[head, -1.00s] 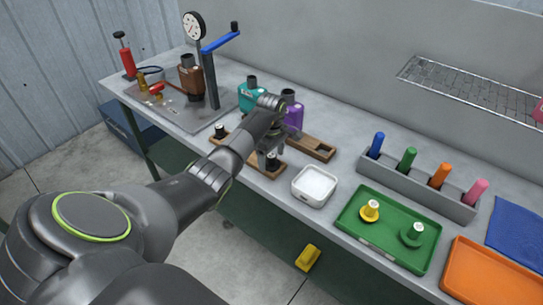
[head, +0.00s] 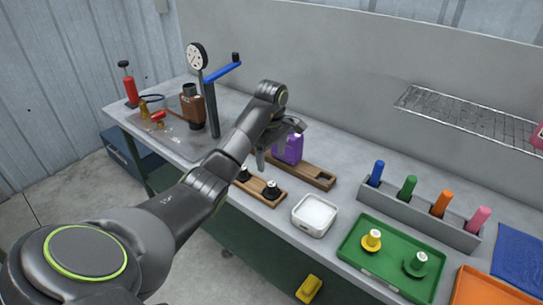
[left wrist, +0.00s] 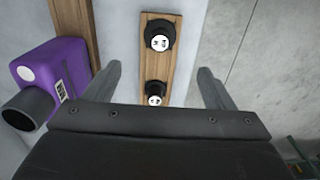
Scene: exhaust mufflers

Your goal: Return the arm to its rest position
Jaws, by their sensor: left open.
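My left arm reaches in from the left over the bench in the head view, and its gripper (head: 280,150) is above the wooden strip. The left wrist view shows its two fingers (left wrist: 160,88) spread apart with nothing between them. Below it, the wooden strip (head: 260,188) bears two black plugs with white tops, also seen in the left wrist view as a near plug (left wrist: 155,90) and a far plug (left wrist: 160,36). A purple muffler (head: 289,150) stands just behind the gripper in the head view. My right gripper is not in view.
A white tray (head: 314,216), a green tray (head: 385,265) with yellow and green plugs, and a grey rack (head: 420,213) of coloured pegs stand to the right. A gauge (head: 197,57), a blue-handled post (head: 211,105) and a brown muffler (head: 192,106) stand at left.

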